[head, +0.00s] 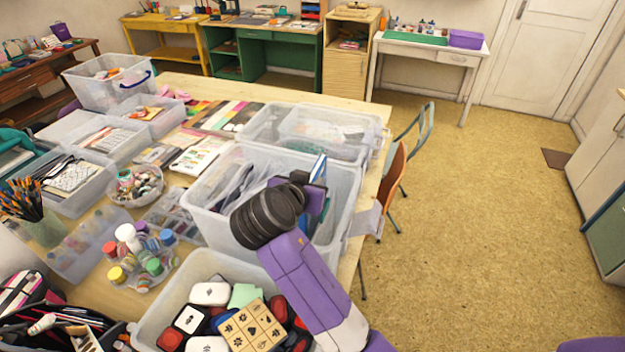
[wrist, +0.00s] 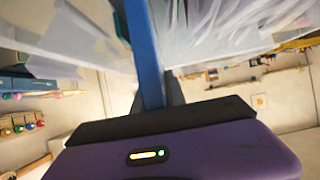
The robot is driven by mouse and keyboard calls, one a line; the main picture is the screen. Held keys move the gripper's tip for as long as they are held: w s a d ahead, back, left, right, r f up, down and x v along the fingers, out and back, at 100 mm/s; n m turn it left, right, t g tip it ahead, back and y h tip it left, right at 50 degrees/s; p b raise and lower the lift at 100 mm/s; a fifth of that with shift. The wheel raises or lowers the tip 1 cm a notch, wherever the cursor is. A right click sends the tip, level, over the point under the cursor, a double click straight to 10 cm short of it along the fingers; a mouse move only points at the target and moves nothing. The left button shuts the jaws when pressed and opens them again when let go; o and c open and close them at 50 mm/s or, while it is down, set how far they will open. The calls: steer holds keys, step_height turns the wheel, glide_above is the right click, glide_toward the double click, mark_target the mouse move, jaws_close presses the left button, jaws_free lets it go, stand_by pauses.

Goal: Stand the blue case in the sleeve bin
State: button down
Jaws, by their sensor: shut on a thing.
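The blue case (head: 319,168) shows as a thin, upright blue and white edge at my gripper (head: 308,188) in the head view. In the wrist view, the blue case (wrist: 144,52) is seen edge-on as a narrow blue strip, held by my shut gripper (wrist: 162,92). The clear sleeve bin (head: 213,221) has several thin grey and purple sleeves standing in it at the left. My gripper is over the right part of this bin. My wrist hides part of the bin, and I cannot tell how low the case's bottom edge is.
A clear bin of ink pads and stamps (head: 165,309) stands in front. Another clear bin (head: 262,122) stands right behind. Jars (head: 143,262) and trays crowd the table's left. An orange chair (head: 395,172) is beside the table; the floor (head: 480,210) at right is clear.

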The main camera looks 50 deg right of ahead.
step_height(320, 180, down, 6)
steer(key=b, duration=0.4)
steer(key=shift+f, duration=0.25)
stand_by(0.4)
